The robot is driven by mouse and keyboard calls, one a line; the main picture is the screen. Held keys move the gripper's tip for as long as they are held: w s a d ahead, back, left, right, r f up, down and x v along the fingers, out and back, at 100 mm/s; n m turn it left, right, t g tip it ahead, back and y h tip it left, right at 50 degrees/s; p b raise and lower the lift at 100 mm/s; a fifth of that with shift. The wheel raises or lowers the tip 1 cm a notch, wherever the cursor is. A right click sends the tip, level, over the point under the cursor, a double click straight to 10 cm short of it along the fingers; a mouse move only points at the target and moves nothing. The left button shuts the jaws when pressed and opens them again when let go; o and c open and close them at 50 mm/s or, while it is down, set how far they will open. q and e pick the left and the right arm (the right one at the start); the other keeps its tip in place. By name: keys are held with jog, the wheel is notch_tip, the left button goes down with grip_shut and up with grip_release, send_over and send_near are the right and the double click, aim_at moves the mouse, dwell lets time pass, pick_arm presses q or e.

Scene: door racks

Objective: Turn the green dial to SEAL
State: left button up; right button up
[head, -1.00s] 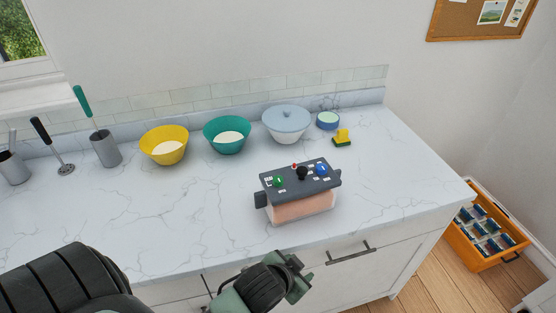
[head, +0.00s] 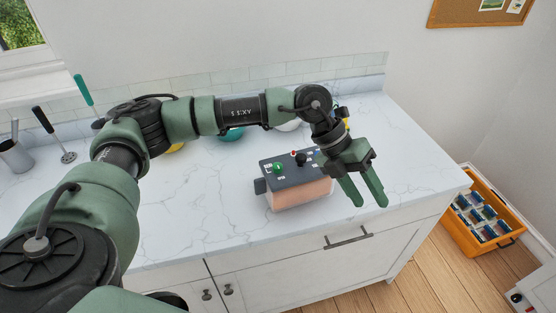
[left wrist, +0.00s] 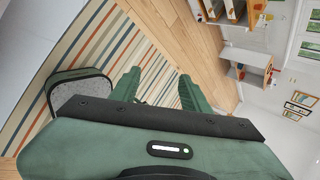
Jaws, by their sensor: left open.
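The dark-topped control box (head: 297,194) with a pinkish front stands near the front edge of the counter in the head view. The green dial (head: 278,168) is on the left of its top panel; its label cannot be read. A black knob (head: 302,158) and a small red part sit further right on the panel. My left gripper (head: 368,203) is open and empty, to the right of the box and apart from it, fingers pointing down and toward the front. Its fingers also show in the left wrist view (left wrist: 157,90), which does not show the box. My right gripper is out of view.
My left arm spans above the counter (head: 190,215) and hides most of the bowls at the back. An orange crate (head: 484,222) sits on the floor at the right.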

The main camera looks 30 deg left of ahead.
pick_arm(q)
jog(key=w+a+n+y, duration=0.25)
jog(key=a+y, duration=0.35)
jog(key=a, duration=1)
notch_tip(320, 180, up, 3)
jog(key=y, duration=0.2)
send_over(277, 165)
jog(key=shift+f+n, duration=0.15)
jog(key=shift+n, duration=0.1)
notch_tip(277, 165, down, 6)
jog(key=p, duration=0.2)
jog(key=shift+p, duration=0.4)
jog(key=shift+d+f, duration=0.1)
jog(key=shift+f, duration=0.65)
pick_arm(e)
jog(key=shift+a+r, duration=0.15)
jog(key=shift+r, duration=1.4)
pick_arm(q)
grip_shut()
